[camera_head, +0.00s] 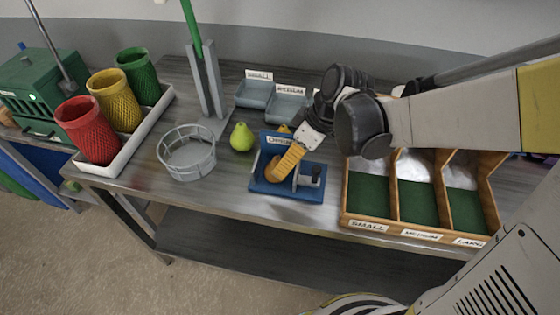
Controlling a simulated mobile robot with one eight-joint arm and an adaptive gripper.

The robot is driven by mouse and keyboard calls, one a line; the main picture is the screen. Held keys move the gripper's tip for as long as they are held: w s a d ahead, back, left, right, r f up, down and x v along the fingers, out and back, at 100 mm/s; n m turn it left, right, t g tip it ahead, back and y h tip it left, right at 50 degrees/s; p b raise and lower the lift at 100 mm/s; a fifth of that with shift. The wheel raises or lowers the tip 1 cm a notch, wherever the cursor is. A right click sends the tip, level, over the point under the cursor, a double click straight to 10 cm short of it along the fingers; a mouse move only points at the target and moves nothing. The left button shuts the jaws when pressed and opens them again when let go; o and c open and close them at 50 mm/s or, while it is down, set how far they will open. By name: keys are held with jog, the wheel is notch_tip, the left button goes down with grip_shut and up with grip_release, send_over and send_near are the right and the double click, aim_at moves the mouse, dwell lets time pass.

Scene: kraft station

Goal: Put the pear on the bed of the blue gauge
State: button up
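The green pear (242,138) stands upright on the metal table, just left of the blue gauge. The blue gauge (258,183) has a flat base, a raised back with a white label, and a grey fitting at its right. My gripper (277,168) reaches in from the right, with an orange ribbed finger in front of the gauge and hiding part of its bed. A small yellow piece shows above the label; I cannot tell whether it is the other finger. The gripper is apart from the pear. Its opening is not clear.
A round grey wire basket (187,152) stands left of the pear. Grey bins (254,94) and a grey post (208,85) stand behind. A wooden sorter (368,222) is at right. A white tray (126,148) at left holds red, yellow and green mesh cups.

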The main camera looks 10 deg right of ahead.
jog(key=p+v, duration=0.1)
jog(key=v, duration=0.4)
jog(key=shift+s+d+r+p, duration=0.25)
jog(key=shift+r+p, duration=0.1)
jog(key=shift+r, duration=0.25)
jog(key=s+d+r+m+t+h, duration=0.4)
jog(key=s+d+m, duration=0.4)
jog(key=m, duration=0.2)
jog(key=shift+s+r+m+t, duration=0.25)
jog(key=shift+r+m+t, duration=0.15)
jog(key=shift+r+t, duration=0.45)
